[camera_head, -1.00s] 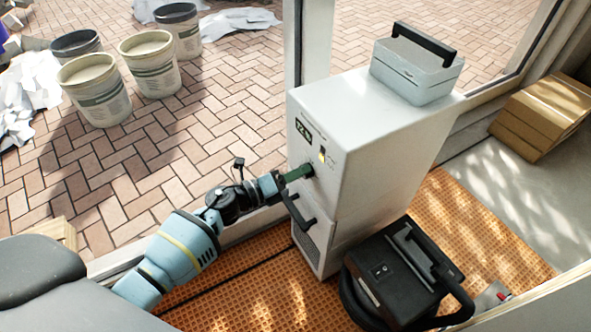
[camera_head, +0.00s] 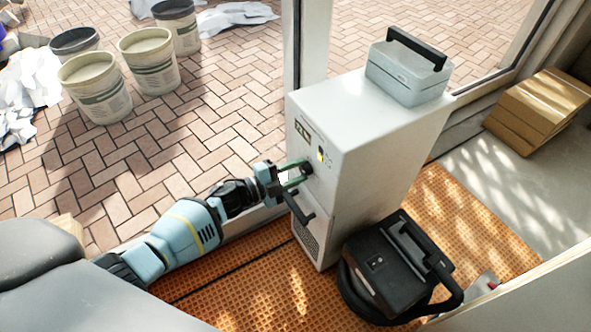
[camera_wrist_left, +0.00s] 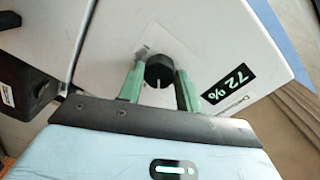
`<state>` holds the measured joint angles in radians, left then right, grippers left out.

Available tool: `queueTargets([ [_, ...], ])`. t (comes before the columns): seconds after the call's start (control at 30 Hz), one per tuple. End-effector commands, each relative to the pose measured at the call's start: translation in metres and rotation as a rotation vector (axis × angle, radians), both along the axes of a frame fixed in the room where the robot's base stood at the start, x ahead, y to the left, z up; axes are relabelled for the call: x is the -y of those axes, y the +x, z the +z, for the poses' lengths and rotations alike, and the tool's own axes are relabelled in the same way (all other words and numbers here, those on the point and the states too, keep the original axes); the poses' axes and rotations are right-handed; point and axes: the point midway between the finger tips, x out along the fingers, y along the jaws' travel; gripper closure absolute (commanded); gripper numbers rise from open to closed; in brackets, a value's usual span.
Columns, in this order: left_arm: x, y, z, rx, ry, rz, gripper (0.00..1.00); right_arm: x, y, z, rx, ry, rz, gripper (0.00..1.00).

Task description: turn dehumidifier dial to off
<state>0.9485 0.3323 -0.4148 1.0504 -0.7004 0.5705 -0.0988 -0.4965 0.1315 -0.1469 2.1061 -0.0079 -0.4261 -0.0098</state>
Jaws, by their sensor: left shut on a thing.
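The dehumidifier (camera_head: 375,125) is a tall white cabinet standing by the door frame, with a small display (camera_head: 302,132) on its front. In the left wrist view the display (camera_wrist_left: 229,84) reads 72 %. The round black dial (camera_wrist_left: 159,71) has a light pointer mark and sits between my two green fingers. The label around the dial is too small and covered to read. My left gripper (camera_head: 302,169) is at the cabinet front, shut on the dial, one finger on each side of it. My right gripper is in neither view.
A black handle (camera_head: 301,209) juts from the cabinet front just below my gripper. A black machine with a hose (camera_head: 390,265) stands at the cabinet's foot on orange matting (camera_head: 245,290). A grey box (camera_head: 408,80) rests on top. Several buckets (camera_head: 95,90) stand on the paving outside.

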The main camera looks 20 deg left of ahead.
Motion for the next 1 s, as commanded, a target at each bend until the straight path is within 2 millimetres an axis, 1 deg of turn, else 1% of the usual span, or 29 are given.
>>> queueTargets([
  [0.6,-0.0009,0.0004,-0.0014,-0.356,-0.456,0.002,0.88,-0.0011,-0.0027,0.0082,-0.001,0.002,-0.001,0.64],
  [1.0,-0.0002,0.0002,-0.0019,-0.531,-0.681,0.001,0.88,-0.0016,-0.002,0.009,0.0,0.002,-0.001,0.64],
])
